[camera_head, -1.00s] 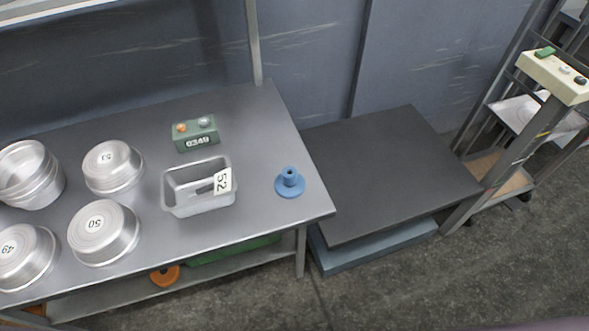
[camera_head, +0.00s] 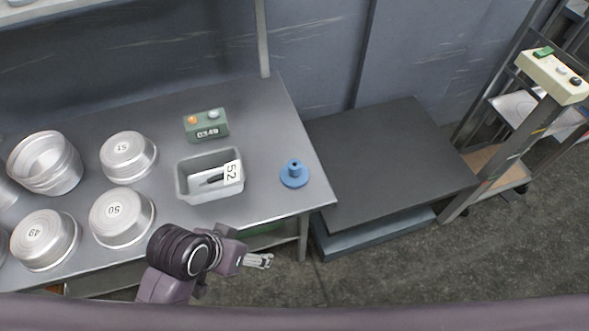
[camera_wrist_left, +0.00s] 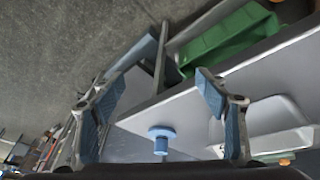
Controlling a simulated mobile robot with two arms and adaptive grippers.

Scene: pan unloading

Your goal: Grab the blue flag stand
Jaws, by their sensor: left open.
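The blue flag stand (camera_head: 294,175), a round base with a short upright post, stands on the grey metal table (camera_head: 262,130) near its right end. In the left wrist view the blue flag stand (camera_wrist_left: 161,138) shows between the open fingers, some distance beyond them. My left gripper (camera_head: 268,261) is in front of the table's front edge, below and left of the stand, apart from it. It is open and empty; its fingers also show in the left wrist view (camera_wrist_left: 158,105). My right gripper is not in view.
A grey bin labelled 52 (camera_head: 188,188) stands left of the stand, with a green box (camera_head: 206,124) behind it. Several metal pans, such as pan 50 (camera_head: 122,217), fill the table's left. A dark platform (camera_head: 385,160) lies to the right. Table surface around the stand is clear.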

